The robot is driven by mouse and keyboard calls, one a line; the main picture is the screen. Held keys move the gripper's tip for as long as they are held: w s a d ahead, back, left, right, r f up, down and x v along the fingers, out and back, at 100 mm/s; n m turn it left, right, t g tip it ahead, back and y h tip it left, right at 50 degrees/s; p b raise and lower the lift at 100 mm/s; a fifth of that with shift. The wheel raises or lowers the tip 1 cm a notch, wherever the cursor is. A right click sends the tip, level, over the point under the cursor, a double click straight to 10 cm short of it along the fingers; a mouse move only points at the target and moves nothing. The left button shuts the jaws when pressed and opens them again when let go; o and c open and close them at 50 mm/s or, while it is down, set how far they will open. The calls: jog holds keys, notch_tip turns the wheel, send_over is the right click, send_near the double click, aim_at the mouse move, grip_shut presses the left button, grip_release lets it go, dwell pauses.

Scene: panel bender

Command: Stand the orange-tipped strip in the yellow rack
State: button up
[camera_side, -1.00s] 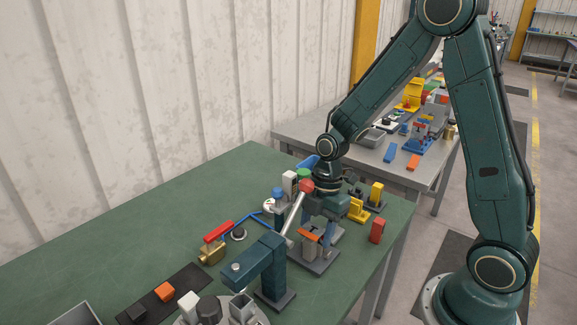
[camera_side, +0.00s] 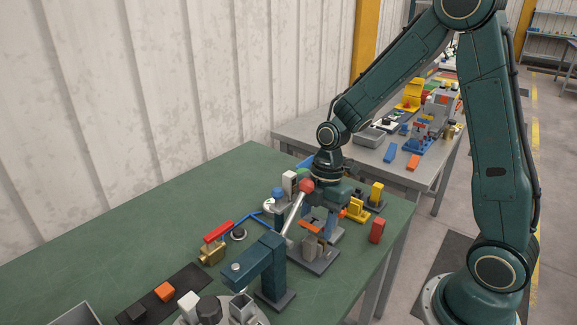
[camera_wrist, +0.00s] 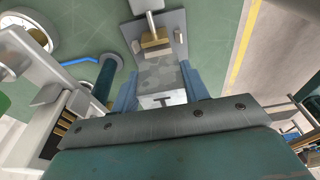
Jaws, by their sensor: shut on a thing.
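My gripper (camera_side: 331,220) is over the grey bender plate and shut on a grey metal strip (camera_wrist: 160,76). In the wrist view the strip lies between my two blue fingers. An orange part (camera_side: 312,224) shows beside my fingers in the side view, apparently the strip's tip. The orange tip is not visible in the wrist view. The yellow rack (camera_side: 357,210) stands just right of my gripper, behind it. A small orange patch (camera_side: 343,212) shows between my gripper and the rack. My gripper partly hides this area.
The red-ball lever (camera_side: 306,186) rises close at the left of my gripper. The green bender post (camera_side: 272,270) stands in front. The green table (camera_side: 170,220) is clear at the left rear.

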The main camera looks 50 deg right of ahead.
aim_at(317, 217)
jog(key=shift+r, duration=1.55)
jog(key=shift+d, duration=0.15)
jog(key=shift+w+d, duration=0.2)
jog(key=shift+d, duration=0.3)
jog(key=d, duration=1.1)
jog(key=d+r, duration=0.1)
jog(key=d, duration=0.5)
jog(key=shift+s+d, duration=0.15)
jog(key=shift+s, duration=0.05)
jog(key=shift+f, duration=0.25)
jog(key=shift+f, duration=2.5)
